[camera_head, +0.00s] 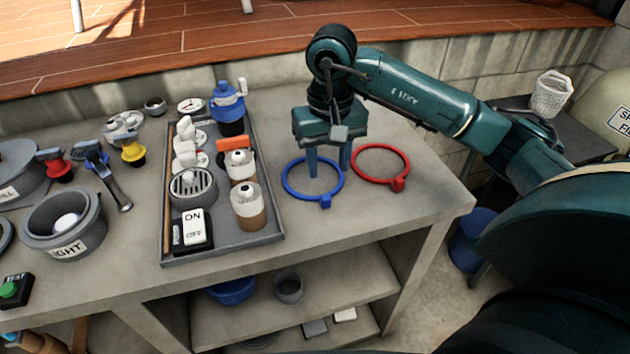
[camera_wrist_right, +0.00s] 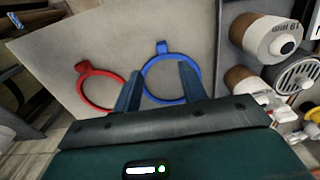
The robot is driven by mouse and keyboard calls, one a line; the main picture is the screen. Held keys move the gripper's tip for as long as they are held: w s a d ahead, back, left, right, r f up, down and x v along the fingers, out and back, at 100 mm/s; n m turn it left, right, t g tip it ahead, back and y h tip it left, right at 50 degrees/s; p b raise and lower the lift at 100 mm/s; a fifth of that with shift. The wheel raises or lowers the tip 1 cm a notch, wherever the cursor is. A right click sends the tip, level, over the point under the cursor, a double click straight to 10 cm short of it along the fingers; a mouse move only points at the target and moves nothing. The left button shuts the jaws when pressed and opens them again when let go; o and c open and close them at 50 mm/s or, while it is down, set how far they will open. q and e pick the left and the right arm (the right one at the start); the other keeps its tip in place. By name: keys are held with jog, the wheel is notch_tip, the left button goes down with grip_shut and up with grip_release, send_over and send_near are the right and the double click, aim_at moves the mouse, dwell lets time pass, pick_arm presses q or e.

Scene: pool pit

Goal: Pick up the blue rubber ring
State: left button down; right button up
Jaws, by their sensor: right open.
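The blue rubber ring (camera_head: 300,195) lies flat on the grey bench, with a small square tab on its front edge. The red ring (camera_head: 404,160) lies just right of it. My right gripper (camera_head: 328,172) points down over the blue ring's right side, open and empty. In the right wrist view the blue ring (camera_wrist_right: 147,65) is ahead of the open right gripper (camera_wrist_right: 160,85), whose fingers overlap its near part. The red ring (camera_wrist_right: 83,72) is left of the fingers there. I cannot tell whether the fingertips touch the bench. My left gripper is not in view.
A grey tray (camera_head: 240,245) with bottles, fittings and an ON switch stands left of the blue ring. The bench (camera_head: 370,215) is bare in front of the rings. A low shelf (camera_head: 355,285) is below. A white basket (camera_head: 551,95) stands at the far right.

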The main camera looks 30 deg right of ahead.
aim_at(325, 195)
jog(key=f, duration=0.3)
jog(key=f+p, duration=0.1)
jog(key=f, duration=0.3)
jog(key=shift+w+a+f, duration=0.1)
jog(key=shift+w+a, duration=0.05)
jog(key=shift+a, duration=0.05)
jog(key=shift+c, duration=0.3)
grip_shut()
